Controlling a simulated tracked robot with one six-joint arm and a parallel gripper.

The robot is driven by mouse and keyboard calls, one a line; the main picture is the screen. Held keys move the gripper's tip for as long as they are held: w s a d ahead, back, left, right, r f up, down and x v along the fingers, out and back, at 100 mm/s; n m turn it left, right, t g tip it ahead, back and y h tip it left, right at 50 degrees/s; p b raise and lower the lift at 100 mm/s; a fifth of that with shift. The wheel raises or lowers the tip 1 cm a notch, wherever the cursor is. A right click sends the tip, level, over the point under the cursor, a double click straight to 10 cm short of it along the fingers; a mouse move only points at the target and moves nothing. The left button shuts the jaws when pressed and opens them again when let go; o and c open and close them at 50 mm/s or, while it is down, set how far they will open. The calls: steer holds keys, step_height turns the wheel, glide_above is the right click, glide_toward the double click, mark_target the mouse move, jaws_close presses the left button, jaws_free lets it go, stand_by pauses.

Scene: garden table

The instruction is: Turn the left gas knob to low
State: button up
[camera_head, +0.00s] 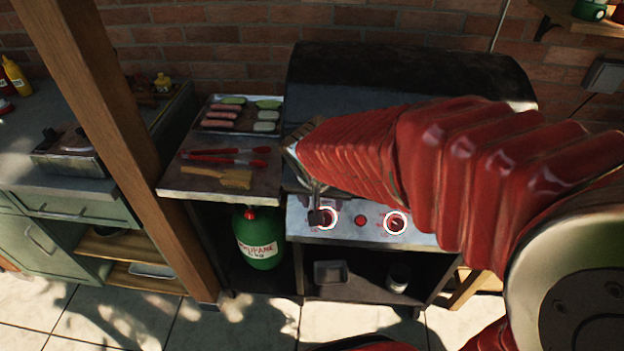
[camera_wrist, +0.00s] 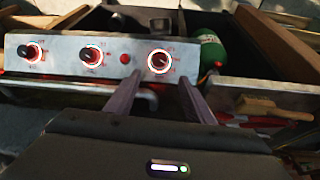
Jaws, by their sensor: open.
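The left gas knob (camera_head: 329,217), ringed in white with red markings, is on the grill's front panel (camera_head: 345,236). My gripper (camera_head: 317,213) is at this knob, and a dark fingertip covers part of it in the head view. The wrist view looks from the opposite side, so the same knob (camera_wrist: 160,61) shows as the rightmost one. There my open gripper (camera_wrist: 157,85) has its two fingers on either side below the knob, with nothing held between them. I cannot tell whether a finger touches it. The knob's pointer setting is too small to read surely.
A red button (camera_head: 360,220) and another knob (camera_head: 396,223) are to the right on the panel. A third knob (camera_wrist: 33,52) shows in the wrist view. A side shelf (camera_head: 172,183) with tongs (camera_head: 222,159) and a brush (camera_head: 232,178) is left, above a green propane tank (camera_head: 259,245).

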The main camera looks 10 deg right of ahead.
mark_target(325, 218)
steer(key=shift+f, duration=0.1)
steer(key=shift+x, duration=6.85)
steer(key=shift+c, duration=0.3)
steer(key=c, duration=1)
